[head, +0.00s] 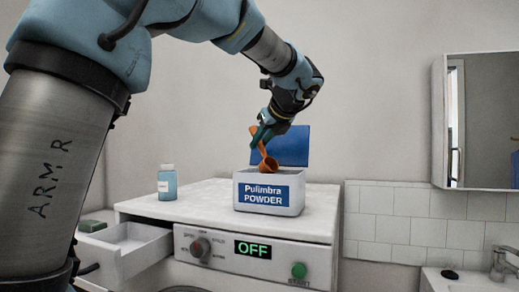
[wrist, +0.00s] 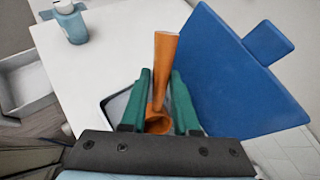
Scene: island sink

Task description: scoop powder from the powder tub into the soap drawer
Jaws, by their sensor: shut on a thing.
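My gripper (head: 262,132) is shut on an orange scoop (head: 267,163), which is tilted above the open powder tub. The scoop (wrist: 165,55) also shows between the green fingers of my gripper (wrist: 161,75) in the wrist view. The white powder tub (head: 268,206) stands on the washer top, with its blue lid (head: 292,146) raised behind it. The lid (wrist: 225,75) fills the right of the wrist view. The powder inside the tub is hidden, and I cannot tell if the scoop holds any. The soap drawer (head: 122,243) is pulled open at the washer's left.
A blue bottle (head: 167,184) stands on the washer top (head: 205,201) between drawer and tub. The washer's panel shows OFF (head: 252,250). A sink tap (head: 500,262) and mirror (head: 480,120) are at right.

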